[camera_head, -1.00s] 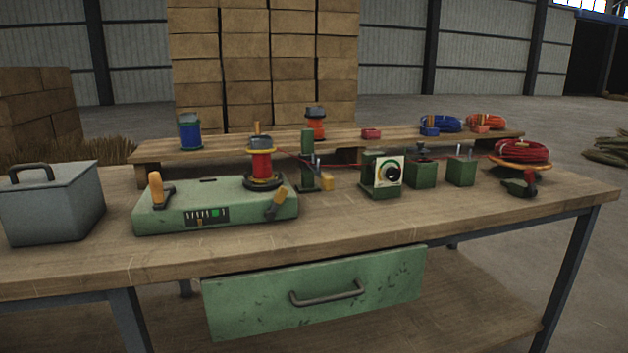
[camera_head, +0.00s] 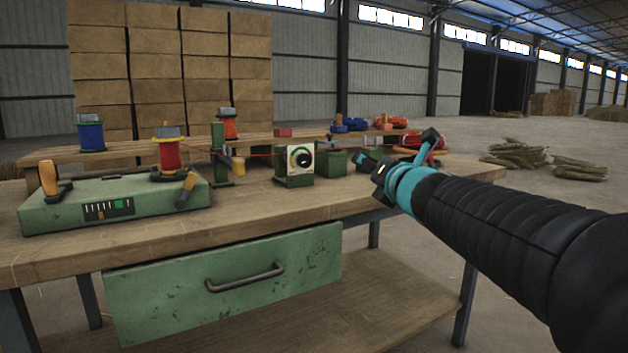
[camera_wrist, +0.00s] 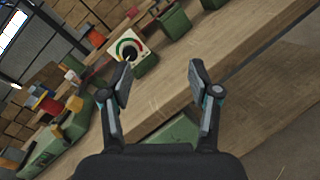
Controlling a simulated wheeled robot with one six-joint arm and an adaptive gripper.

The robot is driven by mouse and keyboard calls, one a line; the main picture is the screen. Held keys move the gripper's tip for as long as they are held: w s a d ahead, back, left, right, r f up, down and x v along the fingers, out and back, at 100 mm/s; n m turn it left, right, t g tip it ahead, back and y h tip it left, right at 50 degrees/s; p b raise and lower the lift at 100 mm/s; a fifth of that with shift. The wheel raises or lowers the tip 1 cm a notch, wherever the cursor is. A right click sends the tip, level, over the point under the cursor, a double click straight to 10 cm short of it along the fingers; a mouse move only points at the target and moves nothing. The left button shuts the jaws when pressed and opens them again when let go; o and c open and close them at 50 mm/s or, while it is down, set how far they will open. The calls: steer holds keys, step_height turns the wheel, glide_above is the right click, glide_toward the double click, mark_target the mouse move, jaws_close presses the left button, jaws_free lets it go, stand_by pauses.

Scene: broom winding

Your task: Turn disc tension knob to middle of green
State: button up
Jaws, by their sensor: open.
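The disc tension knob (camera_head: 302,159) is a dark round knob on a cream dial plate, on the front of a small green box (camera_head: 294,180) on the bench. In the wrist view the dial (camera_wrist: 128,49) shows a coloured arc with red and green parts around the knob (camera_wrist: 129,56). Which mark the knob points at is too small to tell. My gripper (camera_wrist: 163,82) is open and empty, with the dial beyond its left finger. In the head view my gripper (camera_head: 405,165) is right of the box, apart from it.
A green winding machine (camera_head: 112,205) with a red spool (camera_head: 170,157) and orange-handled levers stands at the left. A red line runs from the spool past a green post (camera_head: 219,155). A drawer (camera_head: 225,285) is under the bench top. The bench front is clear.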

mark_target(307, 162)
steer(key=w+a+n+y, duration=0.1)
steer(key=w+a+n, duration=0.2)
steer(key=w+a, duration=0.1)
steer(key=w+a+f+n+g+y, duration=0.1)
steer(key=w+a+n+y, duration=0.1)
steer(key=w+a, duration=0.3)
steer(key=w+a+f+n+g+y, duration=0.1)
steer(key=w+a+n, duration=0.4)
steer(key=shift+w+a+y, duration=0.2)
steer(key=shift+y, duration=0.2)
steer(key=shift+c, duration=0.3)
steer(key=c, duration=1.1)
